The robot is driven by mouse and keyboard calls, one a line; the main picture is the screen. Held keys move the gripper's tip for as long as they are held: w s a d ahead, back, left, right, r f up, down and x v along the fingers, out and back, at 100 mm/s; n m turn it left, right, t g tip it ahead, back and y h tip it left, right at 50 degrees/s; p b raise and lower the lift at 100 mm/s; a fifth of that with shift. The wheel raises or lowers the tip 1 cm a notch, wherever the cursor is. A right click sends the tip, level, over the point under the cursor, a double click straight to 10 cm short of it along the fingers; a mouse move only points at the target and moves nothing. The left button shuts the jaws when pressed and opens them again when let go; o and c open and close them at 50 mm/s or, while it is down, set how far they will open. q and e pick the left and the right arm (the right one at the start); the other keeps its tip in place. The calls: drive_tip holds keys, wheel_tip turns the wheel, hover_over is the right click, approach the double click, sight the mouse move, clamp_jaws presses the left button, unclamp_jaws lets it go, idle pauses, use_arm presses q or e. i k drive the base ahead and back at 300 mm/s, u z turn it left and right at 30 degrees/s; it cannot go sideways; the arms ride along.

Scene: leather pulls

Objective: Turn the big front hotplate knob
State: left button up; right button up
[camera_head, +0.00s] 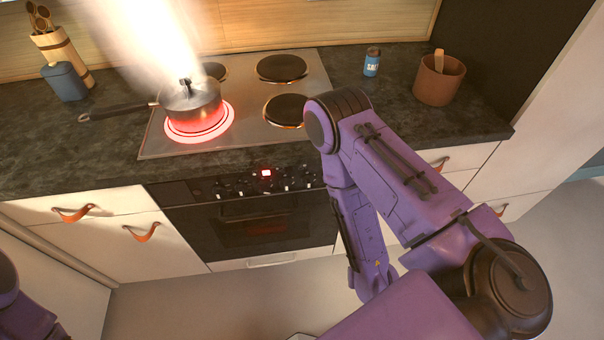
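The oven's black control panel (235,186) carries a row of small dark knobs with light marks, on both sides of a lit red display (266,173). The knobs are too small to tell which one belongs to the big front hotplate. The front left hotplate (199,133) glows red under a steel pot (190,103). Thick white steam rises from the pot. My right arm bends at its elbow over the counter edge, and its forearm hangs down in front of the oven's right side. My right gripper is hidden or out of view. My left gripper is out of view.
The cooktop (322,88) has other dark hotplates. The pot's handle (118,111) points left. A salt can (372,62) and a brown utensil pot (439,80) stand at right. Drawers with orange leather pulls (141,235) flank the oven. The floor before it is clear.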

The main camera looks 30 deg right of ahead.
sight(263, 186)
drive_tip(key=u, duration=0.5)
drive_tip(key=k, duration=1.05)
drive_tip(key=z, duration=0.85)
drive_tip(key=i, duration=0.75)
drive_tip(key=z, duration=0.85)
